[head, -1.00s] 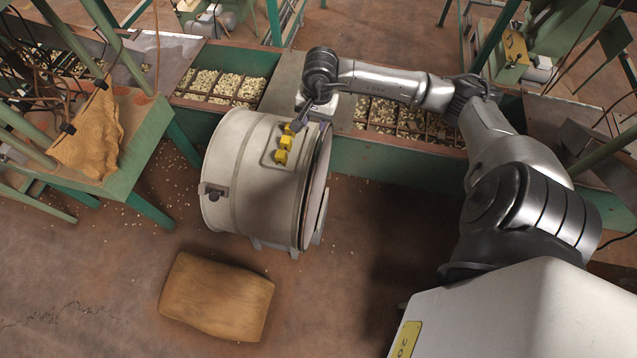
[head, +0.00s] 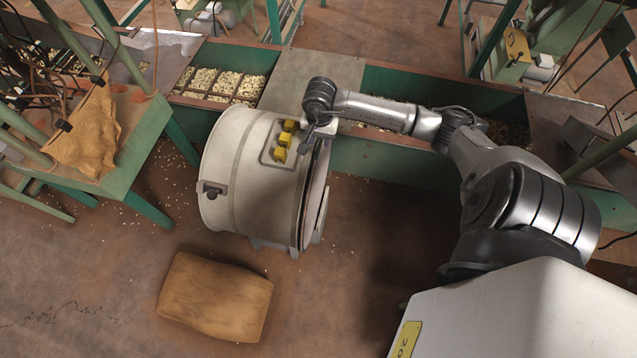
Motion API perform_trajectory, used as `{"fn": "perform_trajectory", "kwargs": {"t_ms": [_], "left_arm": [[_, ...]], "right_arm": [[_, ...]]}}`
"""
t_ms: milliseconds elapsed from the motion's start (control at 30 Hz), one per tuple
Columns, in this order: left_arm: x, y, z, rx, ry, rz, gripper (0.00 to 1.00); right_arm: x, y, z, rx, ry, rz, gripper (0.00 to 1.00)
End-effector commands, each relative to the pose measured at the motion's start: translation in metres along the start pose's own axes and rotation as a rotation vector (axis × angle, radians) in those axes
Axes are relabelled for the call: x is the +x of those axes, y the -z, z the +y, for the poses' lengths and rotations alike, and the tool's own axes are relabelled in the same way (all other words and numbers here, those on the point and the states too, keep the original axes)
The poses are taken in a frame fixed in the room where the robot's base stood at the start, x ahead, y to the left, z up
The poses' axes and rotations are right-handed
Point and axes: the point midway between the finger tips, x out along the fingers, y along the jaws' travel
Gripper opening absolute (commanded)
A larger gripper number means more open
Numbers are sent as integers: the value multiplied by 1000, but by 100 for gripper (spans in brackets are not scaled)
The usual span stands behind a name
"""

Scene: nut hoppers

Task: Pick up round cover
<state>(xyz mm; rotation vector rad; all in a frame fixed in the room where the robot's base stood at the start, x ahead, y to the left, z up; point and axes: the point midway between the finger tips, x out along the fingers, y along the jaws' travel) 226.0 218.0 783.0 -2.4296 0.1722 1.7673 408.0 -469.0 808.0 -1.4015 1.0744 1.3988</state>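A cream-white drum (head: 225,180) lies on its side on the floor, with yellow blocks (head: 281,148) on its upper side. At its right end is a round cover (head: 318,205), seen nearly edge-on as a thin pale disc along the rim. My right gripper (head: 307,140) points down at the top of the drum's right rim, just right of the yellow blocks. Its fingers are small and dark here; I cannot tell whether they touch the rim or cover, or how wide they stand. My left gripper is out of view.
Green troughs with nuts (head: 225,84) run behind the drum, with a flat grey plate (head: 312,78) over part of them. A brown sack (head: 215,297) lies on the floor in front. A green table (head: 120,150) with burlap (head: 88,135) stands left. Floor right of the drum is clear.

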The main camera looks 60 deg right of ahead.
Motion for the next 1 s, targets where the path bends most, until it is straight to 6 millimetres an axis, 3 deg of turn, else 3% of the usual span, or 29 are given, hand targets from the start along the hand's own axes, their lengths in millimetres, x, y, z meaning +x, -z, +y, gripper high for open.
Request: {"fn": "perform_trajectory", "kwargs": {"t_ms": [100, 300, 667, 1000], "left_arm": [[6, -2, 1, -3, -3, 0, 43], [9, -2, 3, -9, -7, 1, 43], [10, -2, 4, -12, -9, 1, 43], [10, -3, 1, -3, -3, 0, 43]], "right_arm": [[20, -5, -1, 3, 0, -7, 36], [38, -4, -1, 2, 0, -2, 36], [42, -4, -1, 1, 0, 0, 35], [42, -4, -1, 1, 0, 0, 3]]}}
